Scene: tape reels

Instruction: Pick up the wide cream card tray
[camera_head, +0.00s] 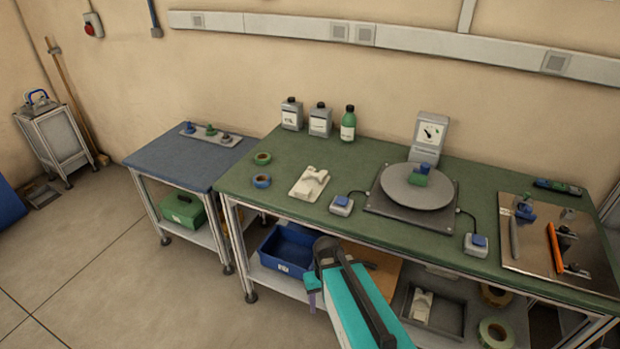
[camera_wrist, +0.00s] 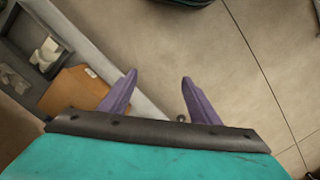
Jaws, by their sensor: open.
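A cream piece with a raised, notched shape (camera_head: 309,182) lies on the green bench top, left of the turntable; it may be the wide cream card tray. Another cream piece (camera_head: 421,305) lies in a grey tray on the lower shelf. In the wrist view, cream pieces show at the upper left (camera_wrist: 45,55); I cannot tell which is the card tray. My gripper (camera_wrist: 159,76) is open, its two purple fingers apart with nothing between them. In the head view my gripper (camera_head: 312,290) is in front of the bench, below its top, near the blue bin, clear of both cream pieces.
The blue bin (camera_head: 288,249), a brown board (camera_head: 385,268) and tape reels (camera_head: 496,333) are on the lower shelf. The turntable (camera_head: 408,193), a small switch box (camera_head: 341,205) and two tape rings (camera_head: 262,158) are on the bench top.

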